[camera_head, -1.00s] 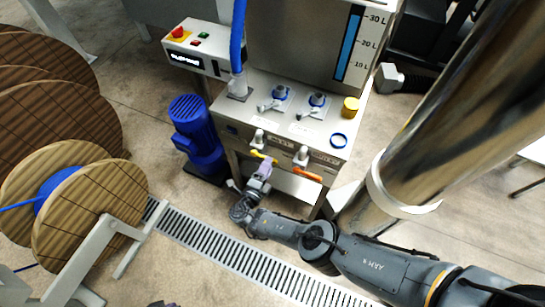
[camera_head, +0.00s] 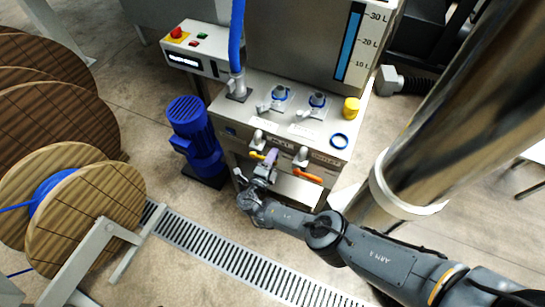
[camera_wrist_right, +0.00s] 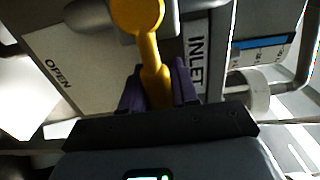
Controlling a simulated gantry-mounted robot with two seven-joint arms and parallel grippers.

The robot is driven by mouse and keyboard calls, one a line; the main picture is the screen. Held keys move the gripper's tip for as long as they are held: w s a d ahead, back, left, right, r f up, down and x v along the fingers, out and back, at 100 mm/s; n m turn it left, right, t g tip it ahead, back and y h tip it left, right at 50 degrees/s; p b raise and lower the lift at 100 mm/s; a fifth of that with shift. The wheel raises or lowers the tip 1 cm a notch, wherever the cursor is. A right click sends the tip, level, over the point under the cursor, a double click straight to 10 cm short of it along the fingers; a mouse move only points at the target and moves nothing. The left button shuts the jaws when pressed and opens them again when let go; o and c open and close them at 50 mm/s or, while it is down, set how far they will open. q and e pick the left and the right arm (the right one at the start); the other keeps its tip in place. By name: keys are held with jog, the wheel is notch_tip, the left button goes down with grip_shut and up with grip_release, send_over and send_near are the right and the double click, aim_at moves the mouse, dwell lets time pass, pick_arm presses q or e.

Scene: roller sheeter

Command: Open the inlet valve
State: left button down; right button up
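The inlet valve has a yellow handle (camera_head: 256,155) on the front of the steel machine. In the right wrist view the yellow handle (camera_wrist_right: 150,60) runs down from its round hub, beside the INLET label (camera_wrist_right: 196,62). An OPEN mark (camera_wrist_right: 58,73) is on the pale plate to the left. My right gripper (camera_head: 270,157) is at the handle's free end. Its purple fingers (camera_wrist_right: 158,88) lie close against both sides of the handle, with no clear gap. The fingertips are partly hidden by the handle. My left gripper does not show.
An orange handle (camera_head: 308,175) sits just right of the yellow one on the same front. A blue motor (camera_head: 195,135) stands left of the machine, and cable spools (camera_head: 85,215) are at the left. A large steel column (camera_head: 450,120) rises at the right. A drain grate (camera_head: 240,258) crosses the floor.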

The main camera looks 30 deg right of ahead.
grip_shut()
jog(key=shift+f, duration=0.15)
jog(key=shift+w+a+f+m+b, duration=0.15)
jog(key=shift+f+m+b, duration=0.45)
jog(key=shift+m, duration=0.55)
jog(key=shift+w+a+f+m+b, duration=0.2)
jog(key=shift+f+m+b, duration=0.35)
jog(key=shift+m, duration=0.65)
jog(key=shift+w+a+f+m+b, duration=0.15)
jog(key=shift+f+m+b, duration=0.4)
jog(key=shift+m, duration=0.6)
jog(key=shift+f, duration=0.1)
jog(key=o, duration=0.6)
grip_release()
